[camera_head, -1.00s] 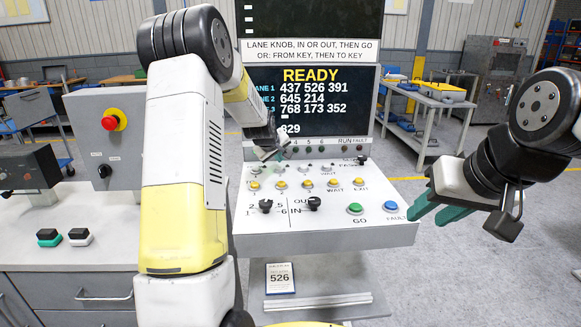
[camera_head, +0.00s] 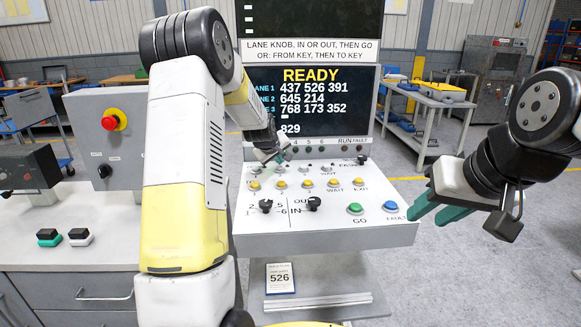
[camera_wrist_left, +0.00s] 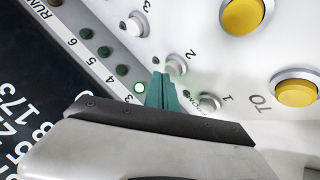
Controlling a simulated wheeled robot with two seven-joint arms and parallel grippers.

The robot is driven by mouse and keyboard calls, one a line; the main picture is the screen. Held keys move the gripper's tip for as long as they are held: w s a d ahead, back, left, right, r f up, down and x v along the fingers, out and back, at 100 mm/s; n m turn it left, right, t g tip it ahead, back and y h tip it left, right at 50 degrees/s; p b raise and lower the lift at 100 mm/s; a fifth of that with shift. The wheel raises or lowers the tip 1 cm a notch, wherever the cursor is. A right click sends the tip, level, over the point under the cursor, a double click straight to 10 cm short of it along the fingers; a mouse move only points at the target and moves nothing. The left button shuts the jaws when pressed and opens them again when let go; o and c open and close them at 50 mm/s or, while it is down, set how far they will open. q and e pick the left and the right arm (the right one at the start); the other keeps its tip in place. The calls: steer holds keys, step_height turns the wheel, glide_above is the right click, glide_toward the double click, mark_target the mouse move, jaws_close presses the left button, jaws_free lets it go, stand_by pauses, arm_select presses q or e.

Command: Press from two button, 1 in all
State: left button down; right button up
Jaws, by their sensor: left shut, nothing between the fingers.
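The grey from two button (camera_wrist_left: 176,64), marked 2, sits in a row of small grey buttons on the sloping console panel in the left wrist view. My left gripper (camera_wrist_left: 163,78) is shut and empty. Its teal fingertips are close beside the two button; I cannot tell whether they touch it. In the head view my left gripper (camera_head: 273,157) is over the back of the console panel (camera_head: 330,226). My right gripper (camera_head: 436,207) is open and empty off the panel's right edge.
Yellow buttons (camera_wrist_left: 296,92) stand close to the grey row. A third grey button (camera_wrist_left: 137,24) is beyond the two button. A green GO button (camera_head: 355,208), a blue FAULT button (camera_head: 390,205) and black knobs (camera_head: 313,203) are nearer the front. The screen (camera_head: 315,105) reads READY.

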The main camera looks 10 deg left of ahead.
mark_target(279, 168)
arm_select(q)
steer(key=shift+f, duration=0.5)
stand_by(0.9)
steer(key=shift+r, duration=0.9)
steer(key=shift+r, duration=2.55)
